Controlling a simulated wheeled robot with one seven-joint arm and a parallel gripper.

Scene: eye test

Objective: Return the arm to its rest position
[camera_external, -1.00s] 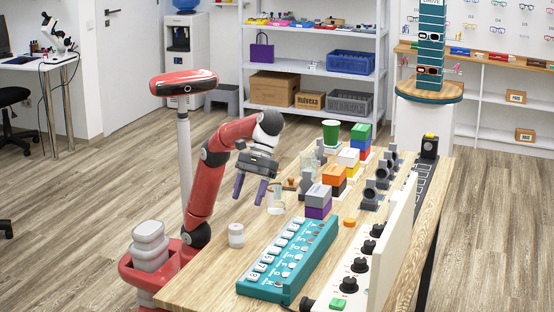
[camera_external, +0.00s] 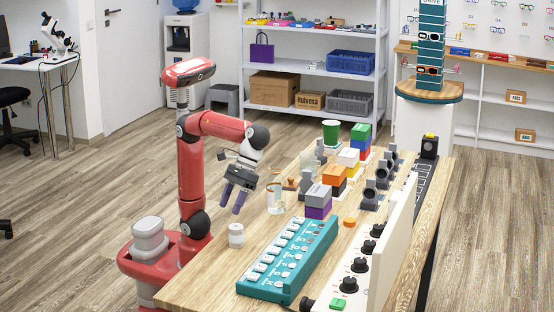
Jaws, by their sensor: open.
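My arm (camera_external: 190,165) is red with dark joints and rises from the red base (camera_external: 160,265) at the table's left end. It is bent at the elbow, with the forearm reaching right. My gripper (camera_external: 232,206) hangs from the wrist with its two purple fingers apart and pointing down. It is open, with nothing seen between the fingers. It is near the table's left edge, left of a clear glass (camera_external: 275,198) and above and behind a white cylinder (camera_external: 236,235).
The wooden table (camera_external: 200,284) holds a teal button strip (camera_external: 288,262), stacked coloured blocks (camera_external: 318,201), a green cup (camera_external: 331,133) and a white panel with black knobs (camera_external: 350,267). Floor left of the arm is clear.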

